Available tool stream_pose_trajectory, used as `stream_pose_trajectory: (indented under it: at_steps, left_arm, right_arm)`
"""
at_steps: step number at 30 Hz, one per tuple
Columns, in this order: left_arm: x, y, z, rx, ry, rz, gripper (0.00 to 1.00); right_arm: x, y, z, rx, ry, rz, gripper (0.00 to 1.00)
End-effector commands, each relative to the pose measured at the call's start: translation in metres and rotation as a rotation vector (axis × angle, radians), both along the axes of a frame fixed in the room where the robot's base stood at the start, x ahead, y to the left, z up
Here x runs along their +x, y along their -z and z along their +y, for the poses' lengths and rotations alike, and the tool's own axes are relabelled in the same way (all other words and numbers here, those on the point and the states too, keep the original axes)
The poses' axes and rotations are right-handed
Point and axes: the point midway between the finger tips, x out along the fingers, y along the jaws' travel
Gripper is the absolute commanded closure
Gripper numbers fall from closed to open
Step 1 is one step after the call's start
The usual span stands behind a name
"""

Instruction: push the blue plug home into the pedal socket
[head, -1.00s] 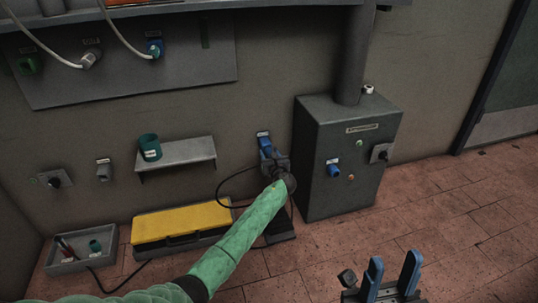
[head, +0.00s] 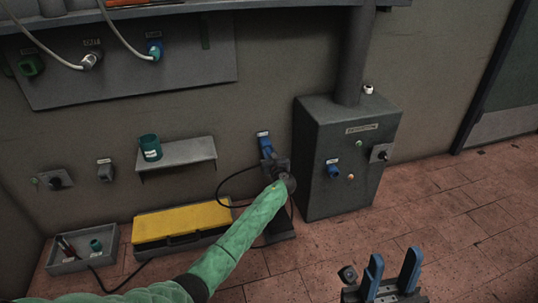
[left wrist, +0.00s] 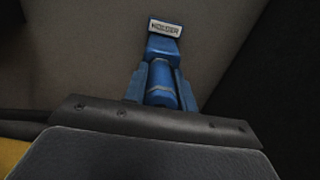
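I cannot tell how deep the plug sits. My right gripper (head: 392,272) is open and empty at the lower right of the head view, away from the wall.
A grey cabinet (head: 320,155) with a pipe stands close right of the socket. A black cable (head: 219,190) loops left of my left gripper. A yellow-topped case (head: 180,222), a grey tray (head: 65,267) and a wall shelf (head: 185,154) are left. Floor at right is clear.

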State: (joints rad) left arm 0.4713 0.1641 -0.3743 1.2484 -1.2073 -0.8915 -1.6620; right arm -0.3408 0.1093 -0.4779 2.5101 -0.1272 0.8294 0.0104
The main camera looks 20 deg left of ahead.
Motion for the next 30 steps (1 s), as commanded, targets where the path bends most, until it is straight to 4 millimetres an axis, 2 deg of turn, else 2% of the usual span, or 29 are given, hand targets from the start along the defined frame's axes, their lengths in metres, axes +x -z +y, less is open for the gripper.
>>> stream_pose_trajectory:
  at_steps: [5, 30]
  left_arm:
    - [0.0, 0.0, 0.0, 0.0, 0.0, 0.0, 1.0]
    - [-0.021, -0.001, -0.014, 0.0, 0.0, 0.001, 1.0]
  right_arm:
    - [-0.001, 0.004, 0.001, -0.002, -0.003, 0.016, 0.64]
    - [-0.001, -0.019, 0.0, -0.001, 0.0, 0.009, 0.64]
